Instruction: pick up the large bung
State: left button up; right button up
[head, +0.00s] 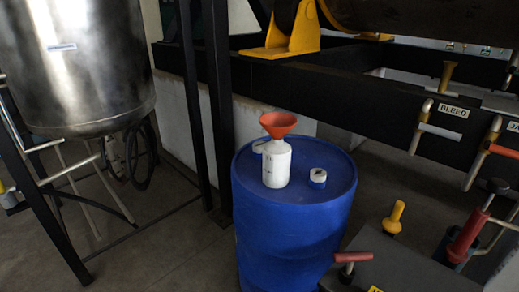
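A short round white piece with a blue mark on its side (318,175) lies on top of a blue drum (290,225). It may be the large bung, but it is too small to be sure. A second pale round fitting (259,147) shows at the drum top's back left, partly hidden behind an orange funnel (278,123) and a white bottle (276,164). The funnel sits in the neck of the upright bottle, which stands left of the white piece with a small gap. Neither of my grippers is in view.
A steel tank (85,70) stands at the left with a pipe frame below it. Black beams (350,95) run behind the drum. A grey-topped unit (400,268) with red and yellow handles stands at the lower right. Floor (170,245) is clear left of the drum.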

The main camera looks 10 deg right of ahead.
aim_at(257, 146)
jog(key=u, duration=0.85)
jog(key=i, duration=1.8)
jog(key=z, duration=3.35)
